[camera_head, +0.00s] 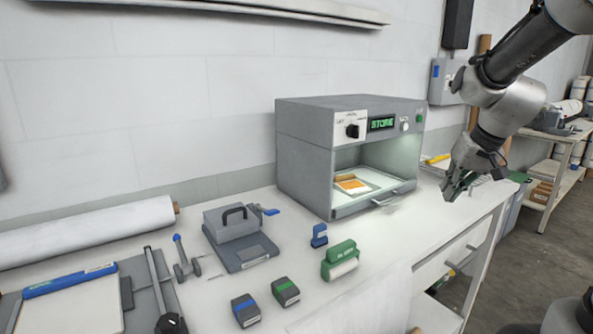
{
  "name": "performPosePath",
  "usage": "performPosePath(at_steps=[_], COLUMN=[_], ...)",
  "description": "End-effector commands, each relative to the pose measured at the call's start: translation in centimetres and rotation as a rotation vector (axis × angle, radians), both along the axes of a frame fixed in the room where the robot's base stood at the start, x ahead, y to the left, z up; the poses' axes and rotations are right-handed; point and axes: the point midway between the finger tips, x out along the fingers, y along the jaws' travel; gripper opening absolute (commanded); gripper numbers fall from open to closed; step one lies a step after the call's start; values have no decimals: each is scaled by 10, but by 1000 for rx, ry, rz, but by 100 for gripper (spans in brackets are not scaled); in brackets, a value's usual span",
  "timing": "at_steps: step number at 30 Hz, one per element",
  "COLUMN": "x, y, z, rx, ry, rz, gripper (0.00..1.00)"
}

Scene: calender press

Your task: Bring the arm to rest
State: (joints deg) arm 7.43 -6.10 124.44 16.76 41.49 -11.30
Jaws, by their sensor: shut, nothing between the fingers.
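My gripper (456,188) hangs at the right end of the white bench, in front of and to the right of the grey press cabinet. It points down and to the left, apart from the cabinet, and its fingers are shut and empty. My arm comes in from the upper right. The cabinet (304,160) has its front bay open and lit, with a display reading "STORE". An orange and white piece (351,184) lies on a pale sheet inside the bay.
A shelf unit (556,170) stands at right. Bare floor shows between.

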Motion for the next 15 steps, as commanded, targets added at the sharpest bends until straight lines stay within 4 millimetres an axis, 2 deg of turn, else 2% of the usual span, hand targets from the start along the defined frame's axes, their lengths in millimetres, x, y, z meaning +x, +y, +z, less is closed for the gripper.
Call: performPosePath(at_steps=[1, 3, 6, 7, 10, 12, 15], x=[-39, -91, -153, -167, -199, -210, -214], y=[3, 4, 2, 1, -1, 0, 3], z=[3, 3, 3, 3, 4, 7, 15], rx=[-16, -49, -107, -124, -169, -184, -186], ry=[47, 111, 159, 162, 135, 96, 42], rz=[3, 1, 9, 15, 45, 59, 69], gripper=[0, 0, 0, 0, 0, 0, 0])
